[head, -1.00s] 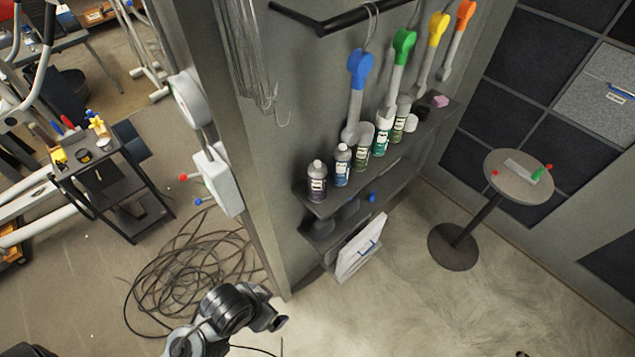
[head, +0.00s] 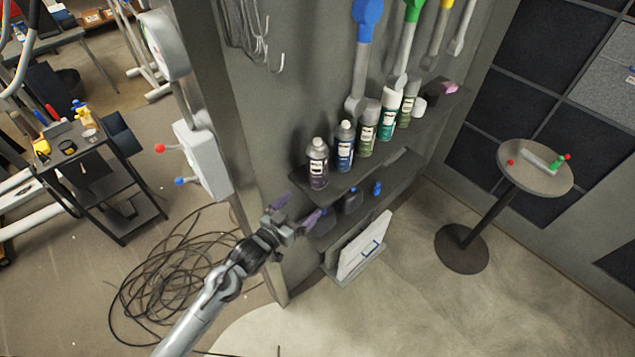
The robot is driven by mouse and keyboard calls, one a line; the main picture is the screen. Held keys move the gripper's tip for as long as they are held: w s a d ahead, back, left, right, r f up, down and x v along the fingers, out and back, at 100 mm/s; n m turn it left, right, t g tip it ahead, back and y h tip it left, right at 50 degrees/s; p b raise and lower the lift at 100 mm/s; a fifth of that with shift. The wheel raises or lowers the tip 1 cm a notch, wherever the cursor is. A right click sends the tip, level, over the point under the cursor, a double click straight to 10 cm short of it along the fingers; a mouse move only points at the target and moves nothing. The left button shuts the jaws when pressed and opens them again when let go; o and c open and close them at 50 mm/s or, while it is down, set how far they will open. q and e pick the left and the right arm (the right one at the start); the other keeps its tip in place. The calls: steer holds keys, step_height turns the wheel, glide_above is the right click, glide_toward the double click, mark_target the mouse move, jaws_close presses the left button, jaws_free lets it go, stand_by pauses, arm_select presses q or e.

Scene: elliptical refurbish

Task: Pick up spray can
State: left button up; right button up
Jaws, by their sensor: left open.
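Several spray cans stand upright in a row on the upper wall shelf (head: 340,182). Nearest is a purple-labelled can (head: 318,165) with a grey cap. Beside it are a blue-labelled can (head: 345,147), a dark green can (head: 367,130) and a teal-green can (head: 390,112) with a white cap; another can stands behind. My left gripper (head: 293,208) is open and empty, its two purple-grey fingers spread, below and left of the purple can and apart from it in the picture. My right gripper does not show.
A lower shelf holds dark bottles (head: 352,200), with a white case (head: 362,247) below. A grey switch box (head: 203,160) with levers is on the wall's edge. Coiled cables (head: 165,275) lie on the floor; a round table (head: 530,178) stands right.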

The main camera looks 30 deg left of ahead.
mark_target(312, 176)
arm_select(q)
steer(key=shift+t+y, duration=0.3)
steer(key=shift+t, duration=0.4)
steer(key=w+a+b, duration=0.1)
steer(key=w+b, duration=0.1)
steer(key=w, duration=0.1)
steer(key=w+a+b, duration=0.1)
steer(key=w, duration=0.1)
steer(key=shift+w+a+r+b, duration=0.2)
steer(key=shift+a+r+b, duration=0.05)
steer(key=shift+a+b, duration=0.15)
steer(key=w, duration=0.5)
steer(key=shift+d+r, duration=0.15)
steer(key=shift+r, duration=0.15)
steer(key=shift+w+f+p, duration=0.15)
steer(key=shift+w, duration=1.35)
steer(key=shift+w+f+p, duration=0.1)
steer(key=shift+w+p, duration=0.05)
steer(key=shift+w, duration=1.3)
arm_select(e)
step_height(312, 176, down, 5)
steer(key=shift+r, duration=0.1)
arm_select(q)
steer(key=shift+c, duration=0.3)
steer(key=c, duration=0.9)
steer(key=shift+c, duration=1)
steer(key=shift+r, duration=0.1)
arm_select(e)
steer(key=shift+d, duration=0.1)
